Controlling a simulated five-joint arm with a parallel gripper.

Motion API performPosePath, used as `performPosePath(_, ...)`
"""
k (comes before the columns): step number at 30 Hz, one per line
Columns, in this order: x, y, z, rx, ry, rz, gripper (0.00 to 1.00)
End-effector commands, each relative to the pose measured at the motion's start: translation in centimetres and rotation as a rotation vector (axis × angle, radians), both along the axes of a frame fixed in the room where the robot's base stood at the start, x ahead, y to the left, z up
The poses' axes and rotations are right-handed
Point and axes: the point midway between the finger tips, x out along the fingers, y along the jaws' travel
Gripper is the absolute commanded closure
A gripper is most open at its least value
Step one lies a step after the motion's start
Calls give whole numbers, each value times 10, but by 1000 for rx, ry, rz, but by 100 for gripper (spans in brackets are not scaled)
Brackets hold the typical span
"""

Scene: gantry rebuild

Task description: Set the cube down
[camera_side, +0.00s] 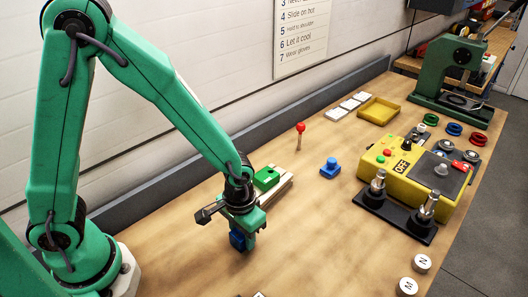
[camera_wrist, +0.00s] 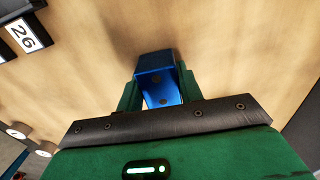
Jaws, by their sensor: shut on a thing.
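My gripper (camera_side: 242,240) points down over the wooden table (camera_side: 310,255) in the side view. It is shut on a blue cube (camera_side: 237,240), which sits low between the fingers. In the wrist view the cube (camera_wrist: 155,78) shows between the two green fingers of my gripper (camera_wrist: 156,90), with bare wood around it. I cannot tell whether the cube touches the table or hangs just above it.
A green block (camera_side: 266,178) on pale wooden strips stands just behind my gripper. A red-topped peg (camera_side: 300,130) and a blue piece (camera_side: 330,168) are further back. A yellow control box (camera_side: 405,170) and a black stand (camera_side: 395,213) are to the right. The front middle of the table is clear.

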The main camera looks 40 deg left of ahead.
Motion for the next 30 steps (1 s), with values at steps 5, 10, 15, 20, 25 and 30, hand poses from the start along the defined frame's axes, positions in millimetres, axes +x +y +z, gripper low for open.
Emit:
performPosePath(5, 0, 0, -2, -1, -2, 0, 93)
performPosePath(10, 0, 0, -2, -1, -1, 0, 93)
performPosePath(15, 0, 0, -5, 0, -1, 0, 58)
performPosePath(20, 0, 0, -5, 0, -1, 0, 42)
performPosePath(25, 0, 0, -4, 0, -1, 0, 42)
performPosePath(30, 0, 0, -2, -1, -2, 0, 42)
